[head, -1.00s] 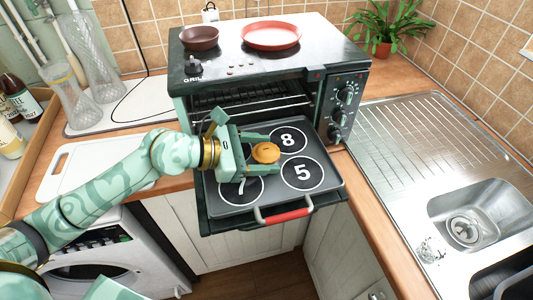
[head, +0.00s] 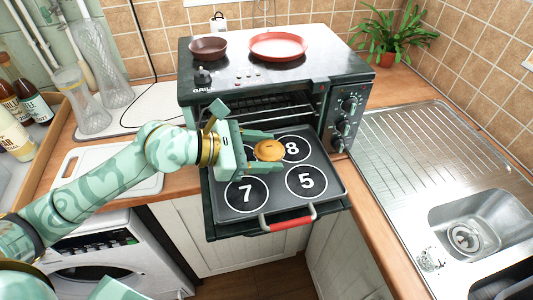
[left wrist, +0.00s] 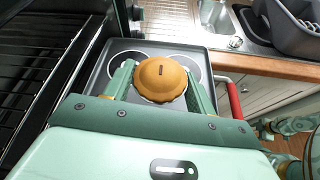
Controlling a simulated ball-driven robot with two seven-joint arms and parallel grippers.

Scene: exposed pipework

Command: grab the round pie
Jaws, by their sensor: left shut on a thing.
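The round pie (head: 269,150) is golden brown with a crimped edge and a small slot on top. It also shows in the left wrist view (left wrist: 160,78), between the two fingers. My left gripper (head: 262,150) is shut on the pie and holds it over the numbered tray (head: 275,205) on the lowered oven door. The gap between pie and tray is hard to judge. The circles marked 7 and 5 show clearly, the 8 partly behind the pie. My right gripper is not in view.
The mini oven (head: 270,75) stands open behind the tray, with a brown pan (head: 208,48) and a red plate (head: 278,46) on top. The red door handle (head: 290,222) is in front. A sink (head: 470,235) lies right. A white cutting board (head: 105,168) lies left, below the glass vases.

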